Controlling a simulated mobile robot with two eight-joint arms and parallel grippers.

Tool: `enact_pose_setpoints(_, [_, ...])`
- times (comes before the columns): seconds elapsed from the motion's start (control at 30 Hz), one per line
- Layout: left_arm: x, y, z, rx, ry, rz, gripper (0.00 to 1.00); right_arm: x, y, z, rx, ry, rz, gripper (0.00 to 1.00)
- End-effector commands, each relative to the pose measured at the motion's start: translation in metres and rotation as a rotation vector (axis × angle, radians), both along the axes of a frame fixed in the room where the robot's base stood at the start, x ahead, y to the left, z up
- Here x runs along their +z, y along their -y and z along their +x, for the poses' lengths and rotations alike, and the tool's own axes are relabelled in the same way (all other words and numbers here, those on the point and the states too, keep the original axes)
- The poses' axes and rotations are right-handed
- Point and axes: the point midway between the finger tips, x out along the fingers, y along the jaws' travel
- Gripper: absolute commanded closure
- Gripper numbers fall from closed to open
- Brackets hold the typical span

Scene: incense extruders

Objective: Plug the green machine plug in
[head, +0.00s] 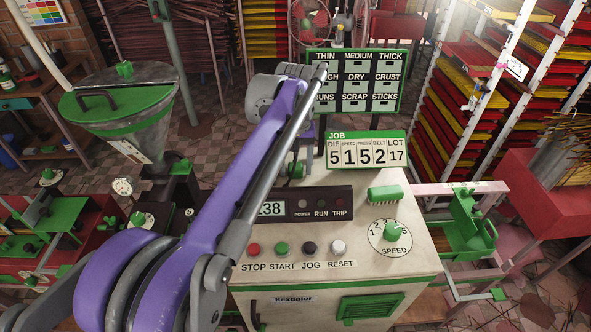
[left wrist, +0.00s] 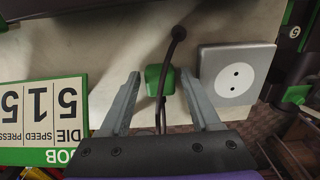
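The green plug (left wrist: 159,80) with its dark cable shows in the left wrist view, lying on the pale top of the machine. The square grey socket plate (left wrist: 236,75) with a round two-hole socket is just right of it, and the plug is apart from it. My left gripper (left wrist: 160,88) is open, with one finger on each side of the plug and a visible gap to each. In the head view my left gripper (head: 300,165) is mostly hidden behind my purple arm, at the back of the machine top; the socket is hidden there. My right gripper is not in view.
The JOB sign (head: 366,150) stands close beside the gripper, with the tall label board (head: 357,82) behind it. The control panel (head: 300,206), a green brush-like block (head: 385,194) and the speed knob (head: 393,232) are nearer the front. A hopper (head: 125,105) stands left.

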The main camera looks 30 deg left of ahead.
Motion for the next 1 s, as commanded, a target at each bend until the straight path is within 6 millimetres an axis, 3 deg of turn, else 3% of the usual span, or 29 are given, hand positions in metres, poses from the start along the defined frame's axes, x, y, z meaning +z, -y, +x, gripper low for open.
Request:
enact_pose_setpoints(0.03, [0.000, 0.000, 0.000, 0.000, 0.000, 0.000, 0.47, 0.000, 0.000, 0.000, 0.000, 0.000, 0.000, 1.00])
enact_pose_setpoints(0.33, [0.000, 0.000, 0.000, 0.000, 0.000, 0.000, 1.00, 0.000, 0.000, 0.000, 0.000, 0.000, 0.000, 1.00])
enact_pose_setpoints(0.67, [0.007, 0.000, 0.000, 0.000, 0.000, 0.000, 1.00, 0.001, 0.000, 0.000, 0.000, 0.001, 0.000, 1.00])
enact_pose_setpoints(1.0, [0.071, 0.000, 0.000, 0.001, 0.001, 0.001, 1.00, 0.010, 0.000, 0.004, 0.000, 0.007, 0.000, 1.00])
